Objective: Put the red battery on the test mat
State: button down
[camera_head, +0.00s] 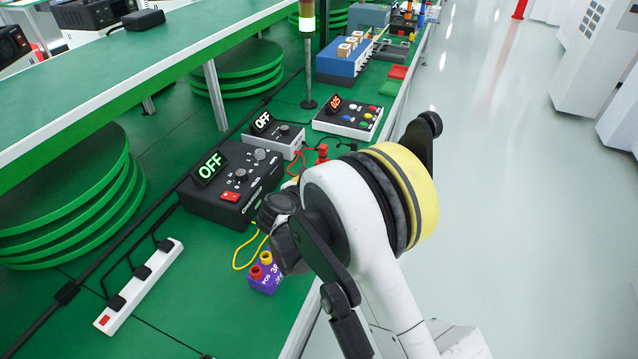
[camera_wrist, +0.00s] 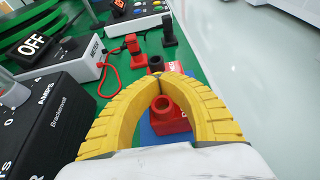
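A red battery (camera_wrist: 172,125) shows in the wrist view through the arch of my yellow fingers, with a raised round red terminal on top. A blue surface (camera_wrist: 148,135), possibly the mat, shows around its near end. My gripper (camera_wrist: 166,77) is over the battery, its fingers curving close together at the tips. A dark round post and a red piece with white lettering show just past the tips. Whether the fingers touch or hold the battery is hidden. In the head view my arm covers the gripper and this battery.
A black meter (camera_head: 231,185) reading OFF and a smaller grey meter (camera_head: 274,137) stand behind. Red (camera_wrist: 132,45) and black (camera_wrist: 169,28) connectors rise beyond the fingers. A white power strip (camera_head: 140,287) lies left.

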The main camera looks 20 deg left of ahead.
jog(key=c, duration=2.2)
grip_release()
jog(key=shift+f, duration=0.15)
jog(key=o, duration=0.6)
jog(key=shift+r, duration=0.2)
jog(key=shift+s+r, duration=0.2)
jog(key=shift+s, duration=0.05)
jog(key=p+v, duration=0.3)
jog(key=v, duration=0.8)
jog(key=shift+s+r+p, duration=0.1)
jog(key=shift+s+p, duration=0.15)
jog(key=shift+p, duration=0.05)
